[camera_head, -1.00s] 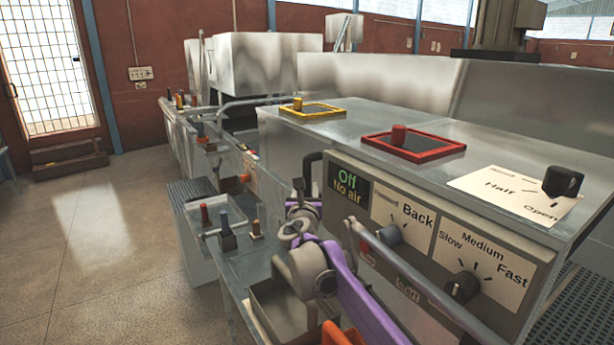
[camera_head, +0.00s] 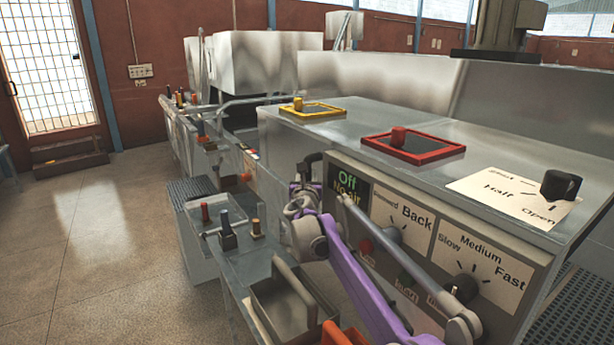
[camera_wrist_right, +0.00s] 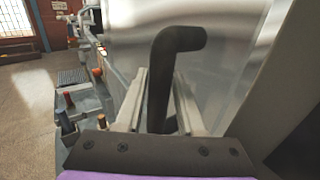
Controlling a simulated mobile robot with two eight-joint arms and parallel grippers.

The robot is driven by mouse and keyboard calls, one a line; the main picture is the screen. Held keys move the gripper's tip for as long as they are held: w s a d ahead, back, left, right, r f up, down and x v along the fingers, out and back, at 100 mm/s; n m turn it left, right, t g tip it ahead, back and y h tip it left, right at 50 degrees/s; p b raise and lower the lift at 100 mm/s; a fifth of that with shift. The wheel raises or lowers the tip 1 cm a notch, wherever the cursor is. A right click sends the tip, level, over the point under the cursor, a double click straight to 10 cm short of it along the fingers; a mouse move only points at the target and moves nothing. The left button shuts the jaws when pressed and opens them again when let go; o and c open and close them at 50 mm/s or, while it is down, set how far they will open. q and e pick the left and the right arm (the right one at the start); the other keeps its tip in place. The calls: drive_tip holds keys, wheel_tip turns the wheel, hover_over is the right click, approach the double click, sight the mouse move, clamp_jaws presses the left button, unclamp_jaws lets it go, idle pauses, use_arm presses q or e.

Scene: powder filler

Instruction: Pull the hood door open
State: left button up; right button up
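The hood door's black bar handle (camera_head: 313,160) sits at the left end of the control panel in the head view. In the right wrist view the bent black handle (camera_wrist_right: 160,75) stands upright, with its top turning right in front of a shiny metal surface. My right gripper (camera_head: 304,186), on the purple arm, is at this handle. In the right wrist view its two pale fingers (camera_wrist_right: 160,100) are apart, one on each side of the handle's upright part. A firm grip is not visible. The door looks closed. My left gripper is not in view.
The control panel (camera_head: 432,213) with knobs and buttons lies close beside my right arm. Below it are an open metal tray (camera_head: 262,300) and a shelf with small coloured levers (camera_head: 228,232). Open floor (camera_head: 85,230) lies to the left.

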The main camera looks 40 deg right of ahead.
clamp_jaws()
idle(1.2)
